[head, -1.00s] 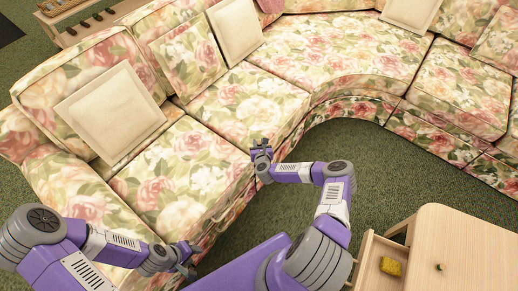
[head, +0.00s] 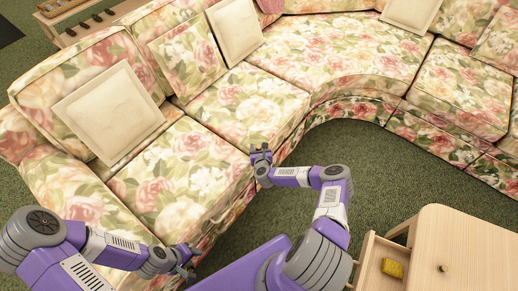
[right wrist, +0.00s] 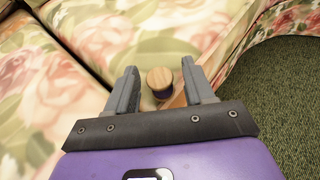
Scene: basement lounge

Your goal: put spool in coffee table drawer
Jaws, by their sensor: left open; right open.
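The spool (right wrist: 160,80) shows in the right wrist view as a short cylinder with a pale wooden end and dark thread below it. It is between the fingers of my right gripper (right wrist: 160,88), which is open, with gaps on both sides. In the head view my right gripper (head: 261,153) is over the front edge of the floral sofa seat; I cannot make out the spool there. My left gripper (head: 187,259) is open and empty by the sofa's front at lower left. The coffee table (head: 485,245) is at lower right, its drawer (head: 371,270) pulled open.
A yellow sponge-like block (head: 392,268) lies in the drawer. The floral sofa (head: 240,105) curves around, with cream cushions (head: 110,112). Green carpet (head: 385,170) is clear between sofa and table.

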